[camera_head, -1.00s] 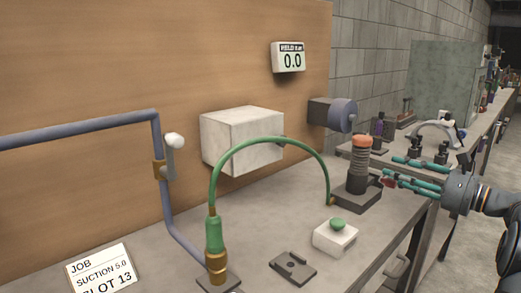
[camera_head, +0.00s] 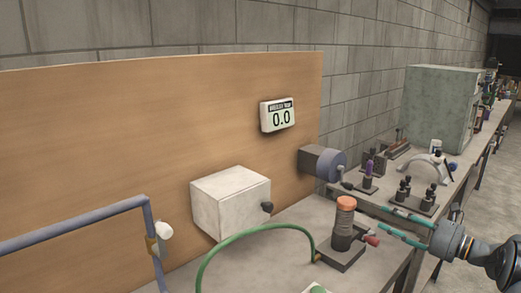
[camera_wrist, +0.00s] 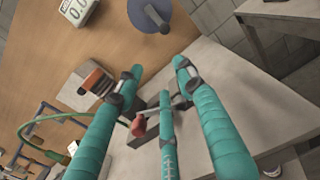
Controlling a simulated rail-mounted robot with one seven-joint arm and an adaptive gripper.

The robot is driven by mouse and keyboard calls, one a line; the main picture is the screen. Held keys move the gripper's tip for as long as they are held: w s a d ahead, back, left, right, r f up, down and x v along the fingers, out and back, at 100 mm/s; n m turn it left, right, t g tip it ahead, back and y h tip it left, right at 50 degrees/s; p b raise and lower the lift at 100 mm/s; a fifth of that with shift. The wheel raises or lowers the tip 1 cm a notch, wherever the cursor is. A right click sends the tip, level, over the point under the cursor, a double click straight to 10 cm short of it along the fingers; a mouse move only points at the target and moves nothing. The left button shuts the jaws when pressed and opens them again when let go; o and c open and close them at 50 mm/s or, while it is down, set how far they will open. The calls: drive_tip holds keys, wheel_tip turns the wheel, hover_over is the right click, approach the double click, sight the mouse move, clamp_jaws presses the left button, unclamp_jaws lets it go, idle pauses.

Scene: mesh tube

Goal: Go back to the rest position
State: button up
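A red knob on a lever (camera_head: 372,240) is close to the fingertips. In the wrist view the red knob (camera_wrist: 138,126) shows between the left and middle fingers, and I cannot tell whether they touch it. The orange top (camera_wrist: 98,80) lies left of the fingers there.
A green hose (camera_head: 245,233) arcs over the bench in front of a white box (camera_head: 230,200). A display reading 0.0 (camera_head: 278,115) and a blue-grey wheel (camera_head: 330,165) are on the wooden panel. A second bench with clamps and fixtures (camera_head: 415,200) stands behind my gripper. A blue pipe is at left.

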drive_tip(key=shift+m, duration=0.3)
drive_tip(key=b+v, duration=0.1)
drive_tip(key=v, duration=0.3)
drive_tip(key=shift+s+d, duration=0.15)
drive_tip(key=shift+d, duration=0.1)
